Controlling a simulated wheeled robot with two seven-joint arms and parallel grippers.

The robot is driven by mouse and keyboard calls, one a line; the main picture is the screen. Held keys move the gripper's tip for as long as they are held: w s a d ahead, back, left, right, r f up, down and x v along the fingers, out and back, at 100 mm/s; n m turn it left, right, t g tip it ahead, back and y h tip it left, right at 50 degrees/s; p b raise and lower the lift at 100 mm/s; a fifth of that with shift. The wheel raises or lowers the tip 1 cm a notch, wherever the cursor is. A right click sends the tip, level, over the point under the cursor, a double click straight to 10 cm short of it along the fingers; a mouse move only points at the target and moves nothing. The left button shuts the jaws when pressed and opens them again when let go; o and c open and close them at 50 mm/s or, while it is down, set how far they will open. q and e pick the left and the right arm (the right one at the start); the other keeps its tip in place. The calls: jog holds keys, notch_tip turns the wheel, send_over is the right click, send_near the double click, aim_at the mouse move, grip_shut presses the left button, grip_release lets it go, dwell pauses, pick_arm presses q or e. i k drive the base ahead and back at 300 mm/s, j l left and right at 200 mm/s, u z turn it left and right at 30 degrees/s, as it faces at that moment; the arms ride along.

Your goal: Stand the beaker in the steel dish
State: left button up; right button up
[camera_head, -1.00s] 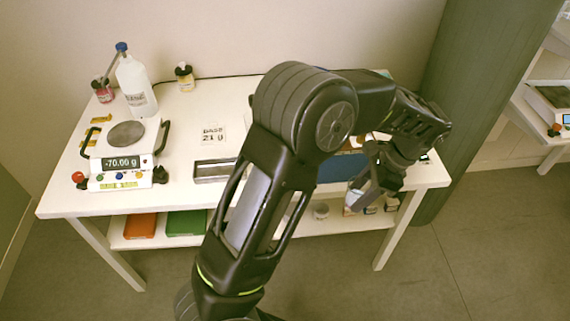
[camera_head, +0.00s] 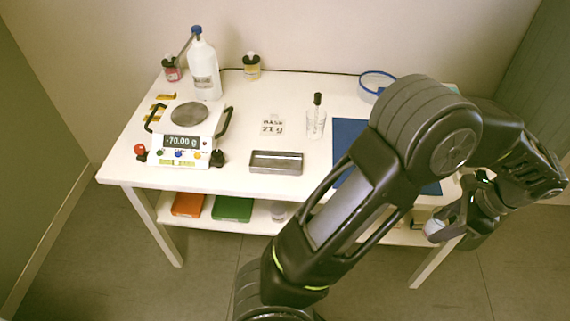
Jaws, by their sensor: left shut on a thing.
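My left gripper (camera_head: 440,226) is shut on a small pale, whitish thing (camera_head: 434,229), mostly hidden by the fingers; it may be the beaker, but I cannot tell for sure. The gripper is at the right, in front of the table's front right corner. A shallow rectangular steel dish (camera_head: 276,168) lies on the table near the front edge and looks empty. A clear glass vessel (camera_head: 316,125) with a dark-topped stick in it stands behind the dish to the right. My right gripper is not in view.
A scale (camera_head: 182,148) reading -70.00 g stands left of the dish. A white bottle (camera_head: 204,75) and small jars stand behind. A blue mat (camera_head: 347,135) is partly hidden by my arm. The lower shelf holds an orange block (camera_head: 188,205), a green block (camera_head: 232,208) and a clear glass (camera_head: 278,212).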

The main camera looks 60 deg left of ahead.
aim_at(277, 165)
jog(key=k+j, duration=0.85)
jog(key=k, duration=0.1)
